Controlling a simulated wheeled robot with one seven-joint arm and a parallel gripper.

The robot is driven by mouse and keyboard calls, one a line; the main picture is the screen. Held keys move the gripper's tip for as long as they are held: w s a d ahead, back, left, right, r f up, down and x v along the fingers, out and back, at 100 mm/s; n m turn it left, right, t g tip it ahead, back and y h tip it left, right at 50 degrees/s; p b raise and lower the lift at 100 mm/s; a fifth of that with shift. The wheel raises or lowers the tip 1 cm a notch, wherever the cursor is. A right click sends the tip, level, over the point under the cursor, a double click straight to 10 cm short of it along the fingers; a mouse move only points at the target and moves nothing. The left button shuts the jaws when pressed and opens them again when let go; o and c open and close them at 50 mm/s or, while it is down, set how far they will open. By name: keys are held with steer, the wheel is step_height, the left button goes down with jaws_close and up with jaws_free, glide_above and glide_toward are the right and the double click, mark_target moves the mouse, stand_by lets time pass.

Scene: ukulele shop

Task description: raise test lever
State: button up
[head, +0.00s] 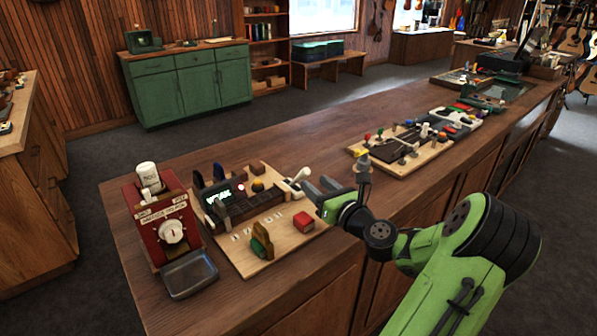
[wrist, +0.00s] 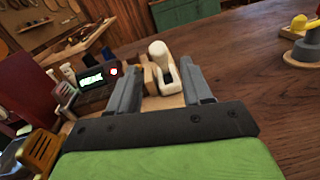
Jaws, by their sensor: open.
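The lever with a cream-white handle (head: 301,174) stands at the right back corner of a light wooden test board (head: 285,240) on the long counter. In the wrist view the lever's rounded white knob (wrist: 157,49) and pale bracket show between and beyond my two grey fingers. My gripper (head: 318,189) is open beside the lever, to its right in the head view. I cannot tell whether a finger touches the lever. A small lit green display (head: 219,195) sits on the same board; it also shows in the wrist view (wrist: 91,81).
A red dial box (head: 165,225) and a grey tray (head: 189,273) stand left. A yellow-topped post (head: 362,165) stands behind my wrist.

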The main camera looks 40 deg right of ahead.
mark_target(298, 178)
steer(key=x, duration=0.8)
steer(key=shift+w, duration=0.25)
jaws_close()
